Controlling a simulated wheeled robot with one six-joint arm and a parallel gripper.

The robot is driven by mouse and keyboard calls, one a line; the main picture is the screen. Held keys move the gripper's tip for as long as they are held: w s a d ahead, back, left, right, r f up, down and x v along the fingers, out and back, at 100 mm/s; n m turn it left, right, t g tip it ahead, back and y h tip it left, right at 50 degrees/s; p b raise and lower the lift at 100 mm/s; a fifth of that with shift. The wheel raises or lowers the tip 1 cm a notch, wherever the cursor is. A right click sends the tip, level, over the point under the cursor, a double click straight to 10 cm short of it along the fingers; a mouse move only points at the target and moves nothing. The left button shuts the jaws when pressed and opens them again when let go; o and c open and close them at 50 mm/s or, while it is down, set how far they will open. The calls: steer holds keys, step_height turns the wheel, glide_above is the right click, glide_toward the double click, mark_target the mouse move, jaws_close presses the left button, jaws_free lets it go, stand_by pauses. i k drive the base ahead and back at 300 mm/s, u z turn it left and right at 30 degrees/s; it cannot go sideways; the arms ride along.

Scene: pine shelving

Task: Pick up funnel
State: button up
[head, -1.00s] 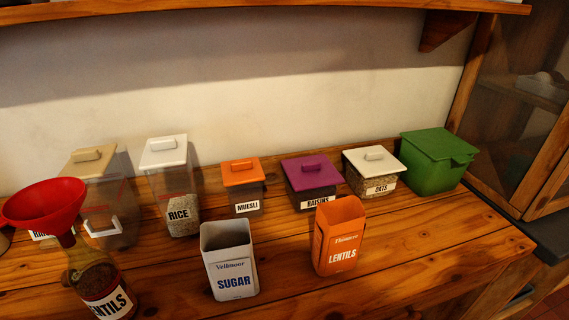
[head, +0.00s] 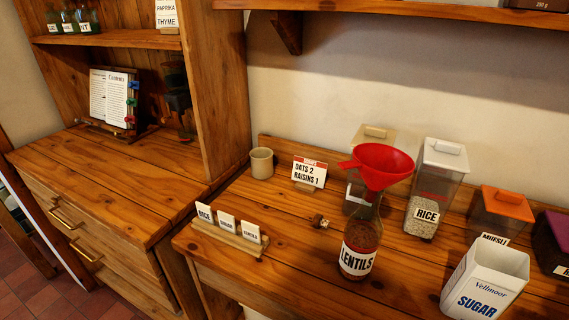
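The red funnel (head: 382,164) sits mouth-up in the neck of a glass bottle labelled LENTILS (head: 359,248), in the head view right of centre. The bottle stands upright on the wooden counter and holds brown contents. The funnel's wide cone hides part of a tan-lidded container (head: 373,136) behind it. My gripper is not in view.
A rice container (head: 436,185) and a white SUGAR box (head: 486,282) stand right of the bottle. A beige mug (head: 262,163), a card reading OATS 2 (head: 309,172) and a label rack (head: 229,238) are to its left. A shelf (head: 420,10) overhangs the counter.

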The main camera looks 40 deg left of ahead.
mark_target(381, 166)
steer(key=u, duration=0.15)
steer(key=k, duration=0.4)
steer(key=u, duration=0.8)
steer(key=i, duration=0.5)
steer(key=z, duration=3.25)
steer(key=k, duration=1.3)
steer(key=u, duration=2)
